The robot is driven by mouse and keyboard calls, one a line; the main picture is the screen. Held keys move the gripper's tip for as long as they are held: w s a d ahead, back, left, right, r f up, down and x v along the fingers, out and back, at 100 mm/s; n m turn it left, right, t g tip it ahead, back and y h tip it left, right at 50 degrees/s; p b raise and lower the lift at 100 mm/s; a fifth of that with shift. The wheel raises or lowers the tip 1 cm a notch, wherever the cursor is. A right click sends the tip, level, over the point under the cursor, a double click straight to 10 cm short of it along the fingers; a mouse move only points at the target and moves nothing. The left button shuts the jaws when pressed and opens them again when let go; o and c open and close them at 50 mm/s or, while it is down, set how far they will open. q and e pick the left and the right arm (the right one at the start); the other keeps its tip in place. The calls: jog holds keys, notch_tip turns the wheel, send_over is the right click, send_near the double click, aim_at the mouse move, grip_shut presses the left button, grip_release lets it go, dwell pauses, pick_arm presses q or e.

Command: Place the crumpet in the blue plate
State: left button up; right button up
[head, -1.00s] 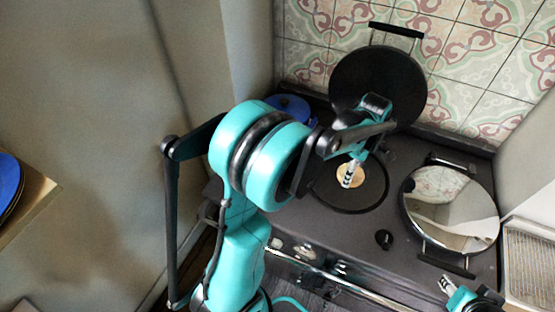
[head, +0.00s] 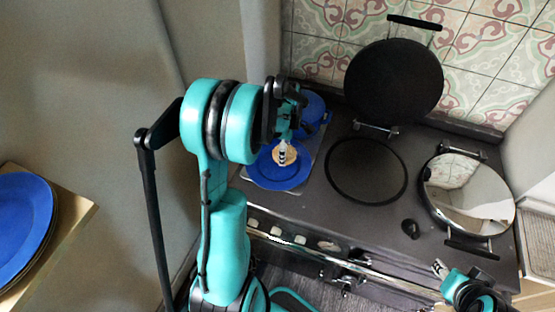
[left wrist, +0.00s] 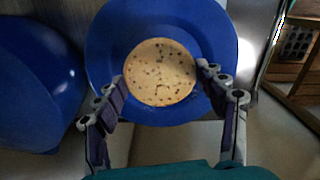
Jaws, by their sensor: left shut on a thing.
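The crumpet (head: 291,150), round and tan with dark pits, is held by my left gripper (head: 282,155) over the blue plate (head: 270,180). In the left wrist view the crumpet (left wrist: 160,72) lies between the fingertips (left wrist: 160,75), and the blue plate (left wrist: 110,30) shows all around it. The plate sits on the left end of the dark stove top. I cannot tell how much gap is between crumpet and plate. My right gripper (head: 439,268) is near the stove's front right edge, away from both; its opening is too small to judge.
A blue pot (head: 313,108) stands just behind the plate. The bare left hotplate (head: 367,171) has its black lid (head: 394,82) raised. The right one is covered by a shiny lid (head: 468,192). More blue plates (head: 20,220) lie on a wooden shelf at far left.

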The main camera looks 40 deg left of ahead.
aim_at(278, 159)
pick_arm(q)
jog(key=shift+s+a+f, duration=0.25)
jog(key=shift+a+f, duration=0.05)
jog(key=shift+a, duration=0.2)
jog(key=shift+s+a+f, duration=0.2)
jog(key=shift+a+f, duration=0.1)
jog(key=shift+a, duration=0.15)
jog(key=shift+f, duration=0.2)
jog(key=shift+f+b, duration=0.55)
jog(key=shift+f, duration=1.35)
jog(key=shift+f, duration=0.15)
jog(key=o, duration=0.9)
jog(key=shift+c, duration=0.2)
